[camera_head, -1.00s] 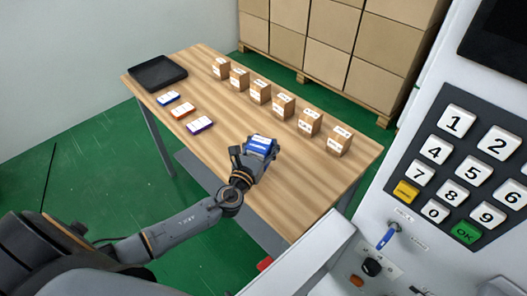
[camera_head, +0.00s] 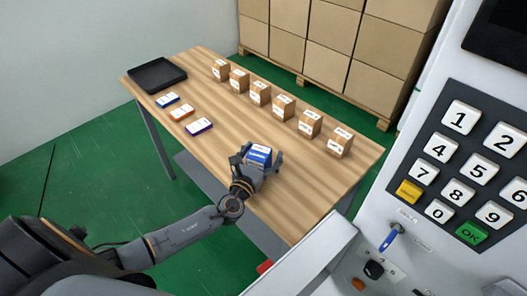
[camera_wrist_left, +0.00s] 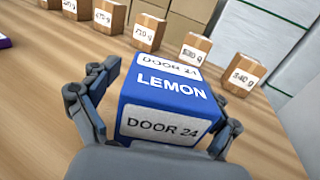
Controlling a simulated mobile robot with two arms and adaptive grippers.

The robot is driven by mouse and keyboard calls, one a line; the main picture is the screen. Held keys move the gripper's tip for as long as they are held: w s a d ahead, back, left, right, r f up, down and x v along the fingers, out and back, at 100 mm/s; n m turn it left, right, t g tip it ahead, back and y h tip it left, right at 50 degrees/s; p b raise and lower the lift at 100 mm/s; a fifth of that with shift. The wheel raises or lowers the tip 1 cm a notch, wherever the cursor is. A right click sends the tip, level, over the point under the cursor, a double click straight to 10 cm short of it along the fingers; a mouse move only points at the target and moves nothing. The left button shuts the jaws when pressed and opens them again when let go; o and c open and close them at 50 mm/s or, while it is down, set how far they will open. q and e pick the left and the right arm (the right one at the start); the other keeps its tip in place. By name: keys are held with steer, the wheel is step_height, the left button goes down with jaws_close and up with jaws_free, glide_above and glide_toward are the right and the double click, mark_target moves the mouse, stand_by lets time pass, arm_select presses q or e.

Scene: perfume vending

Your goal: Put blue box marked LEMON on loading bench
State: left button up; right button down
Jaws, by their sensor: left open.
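The blue box marked LEMON (camera_head: 259,153) stands on the wooden table near its front edge in the head view. In the left wrist view the LEMON box (camera_wrist_left: 170,88) also carries white "DOOR 24" labels on its top and front. My left gripper (camera_head: 262,160) is around the box with its fingers spread. In the left wrist view the fingers of my left gripper (camera_wrist_left: 155,110) stand on both sides of the box, with gaps visible. The wooden table (camera_head: 225,125) bears the box. My right gripper is not in view.
Several small brown cartons with weight labels stand in a row, such as the nearest carton (camera_head: 340,143). A black tray (camera_head: 157,88) and blue, orange and purple flat boxes (camera_head: 199,127) lie at left. A white machine with a keypad (camera_head: 470,165) is at right.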

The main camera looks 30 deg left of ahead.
mark_target(255, 166)
arm_select(q)
steer(key=shift+r, duration=0.15)
steer(key=shift+s, duration=0.35)
steer(key=s, duration=0.7)
steer(key=s+b, duration=0.1)
steer(key=s, duration=0.3)
steer(key=shift+s+d, duration=0.15)
steer(key=shift+d, duration=0.15)
